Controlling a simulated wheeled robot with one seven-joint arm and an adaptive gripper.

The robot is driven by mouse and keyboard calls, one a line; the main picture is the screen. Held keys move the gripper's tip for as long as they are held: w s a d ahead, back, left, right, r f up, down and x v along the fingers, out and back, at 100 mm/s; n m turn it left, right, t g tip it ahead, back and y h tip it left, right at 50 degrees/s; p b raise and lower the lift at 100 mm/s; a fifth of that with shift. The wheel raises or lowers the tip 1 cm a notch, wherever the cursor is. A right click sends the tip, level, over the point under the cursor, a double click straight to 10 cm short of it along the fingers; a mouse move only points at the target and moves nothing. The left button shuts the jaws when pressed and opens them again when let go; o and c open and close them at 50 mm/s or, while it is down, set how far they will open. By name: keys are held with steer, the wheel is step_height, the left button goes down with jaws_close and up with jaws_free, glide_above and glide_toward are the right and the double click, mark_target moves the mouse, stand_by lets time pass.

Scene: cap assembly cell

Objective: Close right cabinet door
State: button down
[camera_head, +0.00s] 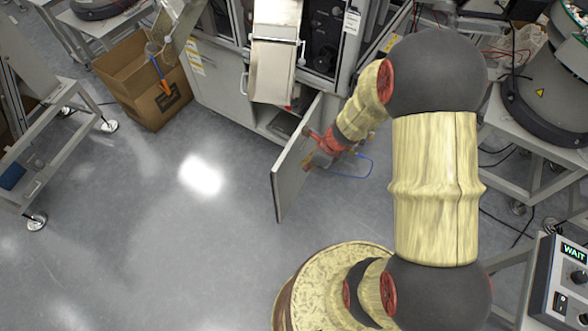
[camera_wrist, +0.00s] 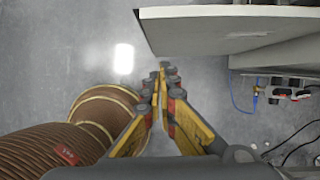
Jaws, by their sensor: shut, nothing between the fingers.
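The right cabinet door (camera_head: 291,172) is a light grey panel. It stands wide open, jutting out from the cabinet (camera_head: 220,84) over the floor, and the dark inside shows to its left. In the wrist view the door (camera_wrist: 225,27) fills the upper right. My gripper (camera_head: 312,160) is beside the door on its right side, partly hidden by the door and my wrist. In the wrist view my gripper's yellow fingers (camera_wrist: 163,72) are together and empty, with the tips just below the door's edge. I cannot tell whether they touch it.
The left cabinet door (camera_head: 213,80) is shut. A cardboard box (camera_head: 140,82) stands left of the cabinet, and a metal frame stand (camera_head: 60,130) is farther left. A control box (camera_head: 562,283) is at lower right. The floor (camera_head: 180,230) left of the open door is clear.

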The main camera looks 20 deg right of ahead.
steer(key=w+a+f+b, duration=0.5)
steer(key=f, duration=0.4)
steer(key=shift+w, duration=0.3)
steer(key=shift+a, duration=0.1)
